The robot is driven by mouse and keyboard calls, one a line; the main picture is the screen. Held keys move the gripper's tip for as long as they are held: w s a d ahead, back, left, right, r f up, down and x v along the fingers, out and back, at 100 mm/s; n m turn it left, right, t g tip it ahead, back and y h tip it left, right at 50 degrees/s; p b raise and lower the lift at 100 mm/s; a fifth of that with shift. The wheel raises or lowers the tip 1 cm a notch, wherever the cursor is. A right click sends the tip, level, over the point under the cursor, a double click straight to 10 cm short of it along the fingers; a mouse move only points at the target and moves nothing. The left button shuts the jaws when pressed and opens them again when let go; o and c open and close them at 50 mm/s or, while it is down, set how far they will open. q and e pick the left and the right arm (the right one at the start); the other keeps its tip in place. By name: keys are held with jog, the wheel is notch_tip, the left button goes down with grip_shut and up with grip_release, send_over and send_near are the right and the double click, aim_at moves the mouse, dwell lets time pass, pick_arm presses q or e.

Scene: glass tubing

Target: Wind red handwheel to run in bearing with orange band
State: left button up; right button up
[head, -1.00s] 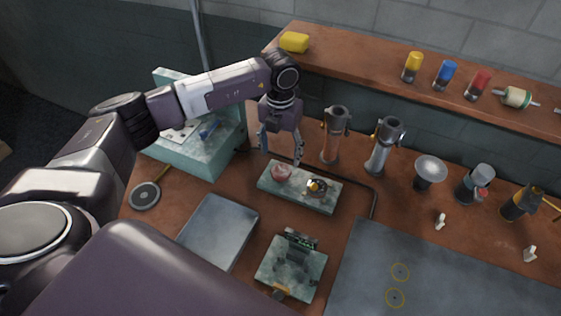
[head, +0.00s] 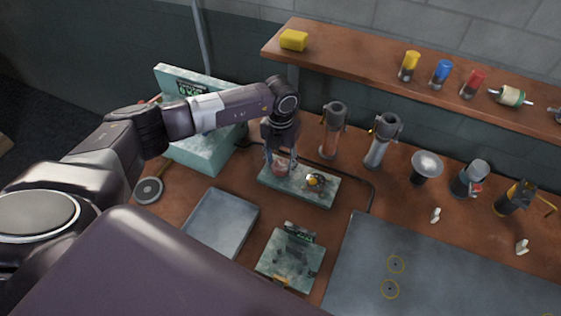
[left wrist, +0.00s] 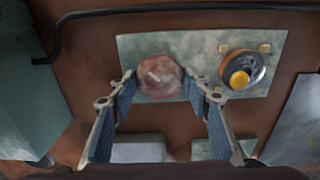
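The red handwheel (head: 281,168) is a round, worn red disc on a pale green plate (head: 325,200); it shows whole in the left wrist view (left wrist: 160,77) with a pale mark at its middle. The bearing with the orange band (left wrist: 243,66) sits on the same plate to its right, a dark round part with a yellow knob; it also shows in the head view (head: 315,181). My left gripper (head: 280,165) is lowered over the handwheel, its open fingers (left wrist: 159,75) on either side of the rim. Whether the fingertips touch it is unclear. My right gripper is out of view.
A pale green machine with a display (head: 200,150) stands left of my gripper. Upright cylinders (head: 333,130) stand behind the plate. A grey tray (head: 222,222) and another green fixture (head: 291,260) lie in front. A grey mat (head: 440,270) is at right.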

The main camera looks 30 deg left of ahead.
pick_arm(q)
jog(key=c, duration=0.5)
